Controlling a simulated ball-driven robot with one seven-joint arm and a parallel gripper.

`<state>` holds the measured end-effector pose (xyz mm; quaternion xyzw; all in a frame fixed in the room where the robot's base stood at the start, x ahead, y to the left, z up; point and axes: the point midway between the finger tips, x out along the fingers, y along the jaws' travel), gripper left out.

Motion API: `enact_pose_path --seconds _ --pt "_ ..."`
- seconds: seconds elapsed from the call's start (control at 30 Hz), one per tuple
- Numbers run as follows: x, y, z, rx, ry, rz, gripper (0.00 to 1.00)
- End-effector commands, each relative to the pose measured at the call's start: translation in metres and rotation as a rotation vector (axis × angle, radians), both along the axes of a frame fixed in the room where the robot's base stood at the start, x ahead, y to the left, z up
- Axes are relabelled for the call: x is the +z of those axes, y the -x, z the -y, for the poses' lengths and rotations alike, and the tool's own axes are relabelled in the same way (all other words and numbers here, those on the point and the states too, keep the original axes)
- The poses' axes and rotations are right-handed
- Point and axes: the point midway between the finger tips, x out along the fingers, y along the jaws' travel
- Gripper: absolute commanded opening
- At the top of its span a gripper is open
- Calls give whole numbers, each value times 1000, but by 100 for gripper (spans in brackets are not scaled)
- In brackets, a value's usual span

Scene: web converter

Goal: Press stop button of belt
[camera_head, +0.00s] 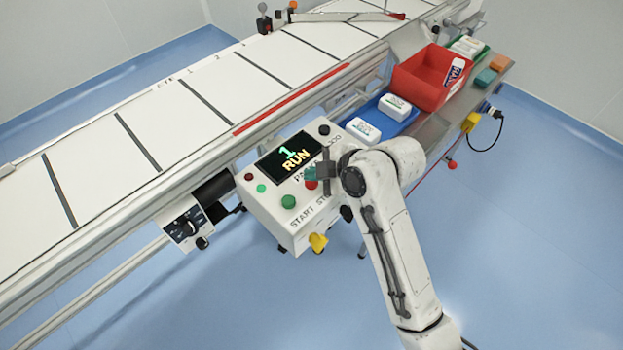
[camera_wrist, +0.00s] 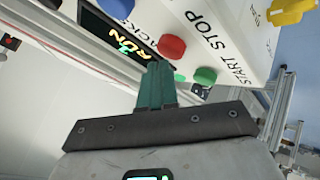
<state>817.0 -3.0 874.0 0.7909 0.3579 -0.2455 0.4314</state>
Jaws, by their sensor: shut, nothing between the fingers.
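The white control box (camera_head: 280,228) stands beside the belt, its display (camera_head: 290,157) reading "1 RUN". The red stop button (camera_head: 311,184) is on the box's top, partly behind my gripper (camera_head: 312,173); the green start button (camera_head: 288,202) is to its left. In the wrist view the red stop button (camera_wrist: 171,47) is just beyond the tips of my gripper (camera_wrist: 158,72), slightly right of them, with the green start button (camera_wrist: 205,76) farther right. My gripper's teal fingers are shut and empty. I cannot tell whether they touch the stop button.
The conveyor belt (camera_head: 150,110) runs diagonally behind the box. To the right are a red bin (camera_head: 428,85), a blue tray (camera_head: 382,118) with white packs, and a cable (camera_head: 485,148). A yellow knob (camera_head: 318,242) sticks out of the box's front.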

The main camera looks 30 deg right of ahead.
Motion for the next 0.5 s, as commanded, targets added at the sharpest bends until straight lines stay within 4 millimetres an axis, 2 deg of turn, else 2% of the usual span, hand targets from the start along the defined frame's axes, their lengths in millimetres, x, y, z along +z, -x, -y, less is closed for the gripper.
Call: enact_pose_path --seconds 0.5 --pt "-5 0 0 0 0 0 0"
